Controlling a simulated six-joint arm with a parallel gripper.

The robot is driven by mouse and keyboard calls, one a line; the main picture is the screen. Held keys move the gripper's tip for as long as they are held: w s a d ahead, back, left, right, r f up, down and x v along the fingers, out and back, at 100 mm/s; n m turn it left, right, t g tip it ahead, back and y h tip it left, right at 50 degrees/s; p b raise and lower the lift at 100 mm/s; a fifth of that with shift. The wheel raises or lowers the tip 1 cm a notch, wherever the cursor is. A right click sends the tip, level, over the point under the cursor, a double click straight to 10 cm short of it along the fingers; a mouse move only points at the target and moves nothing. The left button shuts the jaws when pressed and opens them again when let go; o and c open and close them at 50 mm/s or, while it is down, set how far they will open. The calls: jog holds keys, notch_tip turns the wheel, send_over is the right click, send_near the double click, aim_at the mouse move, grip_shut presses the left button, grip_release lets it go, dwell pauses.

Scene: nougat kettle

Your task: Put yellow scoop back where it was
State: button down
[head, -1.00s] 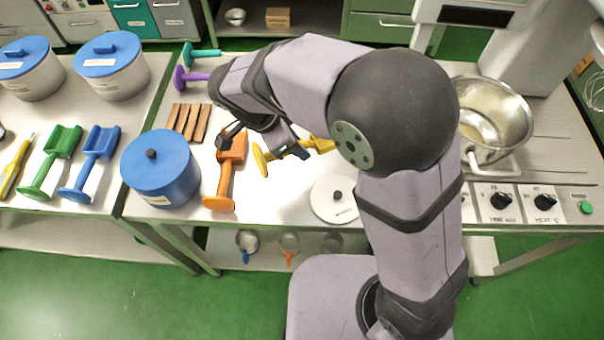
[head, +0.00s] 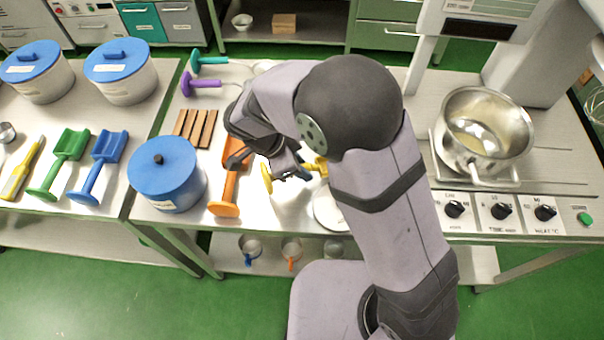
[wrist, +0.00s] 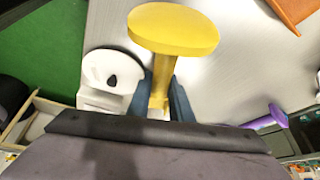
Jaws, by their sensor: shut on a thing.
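The yellow scoop (head: 267,179) is in my gripper (head: 284,172), over the table between the orange scoop and my forearm. In the wrist view the yellow scoop's round handle end (wrist: 174,30) is near the camera, and my gripper's two fingers (wrist: 160,97) close on its handle from both sides. Most of the scoop's bowl is hidden by my gripper and arm in both views. I cannot tell whether the scoop touches the table.
The orange scoop (head: 228,190) lies just left of my gripper, with a blue-lidded pot (head: 165,178) beyond it. A white lid (head: 326,212) lies close right. Green (head: 62,160) and blue (head: 97,165) scoops lie on the left table. The steel kettle (head: 484,140) stands right.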

aim_at(302, 184)
notch_tip(302, 184, down, 4)
jog(key=shift+r+p, duration=0.2)
jog(key=shift+p, duration=0.3)
jog(key=shift+f, duration=0.15)
jog(key=shift+f+b, duration=0.2)
jog(key=shift+b, duration=0.1)
jog(key=c, duration=1.6)
grip_release()
jog(key=shift+r, duration=0.1)
jog(key=shift+r, duration=0.1)
